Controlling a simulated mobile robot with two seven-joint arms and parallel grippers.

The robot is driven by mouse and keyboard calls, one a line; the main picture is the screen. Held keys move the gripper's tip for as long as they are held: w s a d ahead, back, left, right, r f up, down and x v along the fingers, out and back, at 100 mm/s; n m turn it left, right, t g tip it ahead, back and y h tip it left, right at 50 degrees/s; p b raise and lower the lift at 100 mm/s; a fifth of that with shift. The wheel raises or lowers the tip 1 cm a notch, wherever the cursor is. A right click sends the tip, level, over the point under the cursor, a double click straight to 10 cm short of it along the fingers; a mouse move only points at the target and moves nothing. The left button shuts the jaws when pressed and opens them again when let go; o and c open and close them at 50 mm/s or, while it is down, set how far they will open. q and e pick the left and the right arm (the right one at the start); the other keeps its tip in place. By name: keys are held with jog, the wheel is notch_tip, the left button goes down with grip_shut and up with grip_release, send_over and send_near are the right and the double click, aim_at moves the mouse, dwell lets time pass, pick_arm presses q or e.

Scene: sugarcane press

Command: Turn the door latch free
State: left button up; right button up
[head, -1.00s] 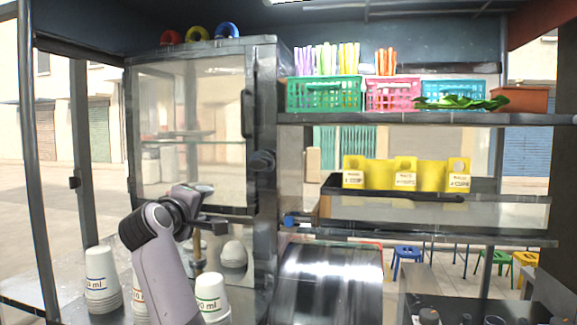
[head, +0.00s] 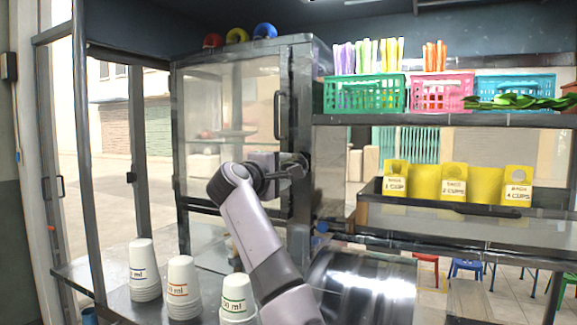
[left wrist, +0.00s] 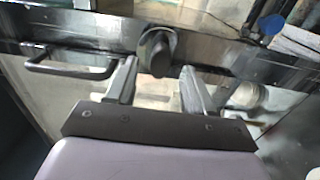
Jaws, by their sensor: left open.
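The glass-fronted cabinet door (head: 228,130) is closed, with a dark vertical handle (head: 280,115) on its right side. The dark round latch knob (head: 302,158) sits on the frame right of the door, partly hidden by my gripper. My left gripper (head: 291,171) is at the latch. In the left wrist view, my left gripper (left wrist: 158,70) is open, its fingers on either side of the latch knob (left wrist: 158,50), which lies just ahead of the fingertips. I cannot tell whether they touch. The door handle (left wrist: 72,66) shows left of the fingers. My right gripper is out of view.
Stacks of paper cups (head: 182,285) stand on the counter below my left arm. A shiny metal drum (head: 362,287) is to the right. A tray with yellow cup holders (head: 440,182) and a shelf with baskets (head: 364,94) are further right.

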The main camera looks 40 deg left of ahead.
aim_at(292, 164)
pick_arm(q)
jog(key=shift+x, duration=1.4)
grip_shut()
jog(key=shift+m, duration=0.3)
jog(key=m+p, duration=0.1)
jog(key=m, duration=1.6)
jog(key=shift+f, duration=0.1)
jog(key=shift+d+m, duration=0.1)
jog(key=shift+m, duration=0.2)
